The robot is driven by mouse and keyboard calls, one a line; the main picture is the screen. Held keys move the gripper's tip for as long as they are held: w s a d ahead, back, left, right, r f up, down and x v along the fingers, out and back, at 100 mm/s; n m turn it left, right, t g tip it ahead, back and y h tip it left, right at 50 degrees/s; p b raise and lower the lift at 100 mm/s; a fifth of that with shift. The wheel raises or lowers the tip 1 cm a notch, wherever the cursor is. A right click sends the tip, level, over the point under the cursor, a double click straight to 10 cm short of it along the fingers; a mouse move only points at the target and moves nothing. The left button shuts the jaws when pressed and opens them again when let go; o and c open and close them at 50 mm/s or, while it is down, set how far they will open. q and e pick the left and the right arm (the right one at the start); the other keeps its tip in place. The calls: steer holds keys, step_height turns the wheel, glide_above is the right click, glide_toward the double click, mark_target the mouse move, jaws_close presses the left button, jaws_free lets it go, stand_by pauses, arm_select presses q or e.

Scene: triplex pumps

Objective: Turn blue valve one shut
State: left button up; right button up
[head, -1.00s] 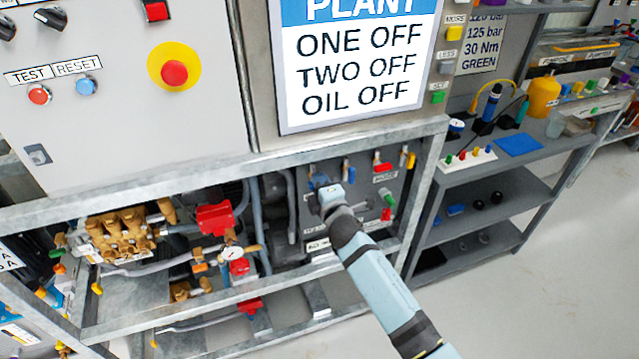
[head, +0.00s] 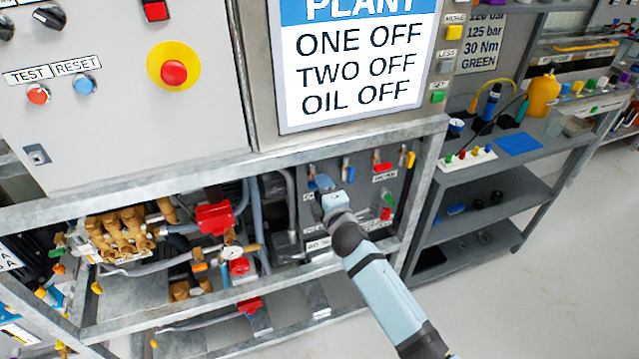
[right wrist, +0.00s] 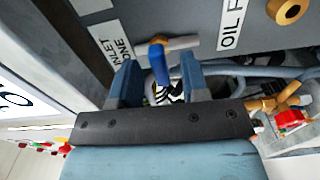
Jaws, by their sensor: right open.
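Blue valve one, with a blue lever (right wrist: 158,52) on a pale metal stem, sits beside a label reading INLET ONE (right wrist: 115,47) in the right wrist view. My right gripper (right wrist: 157,68) is open, with one finger on each side of the lever. Gaps show between the lever and the fingers. In the head view my right gripper (head: 325,188) is at the grey valve panel (head: 362,198) in the lower frame and partly covers this valve. My left gripper is not in view.
Other valves with blue, red (head: 383,168) and orange (head: 410,159) handles sit right of my gripper. Frame rails run above and below. Brass pump parts (head: 122,232), hoses and a gauge (head: 232,253) fill the left.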

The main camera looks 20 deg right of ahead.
steer(key=s, duration=1.1)
steer(key=shift+s+d, duration=0.2)
steer(key=shift+s, duration=0.1)
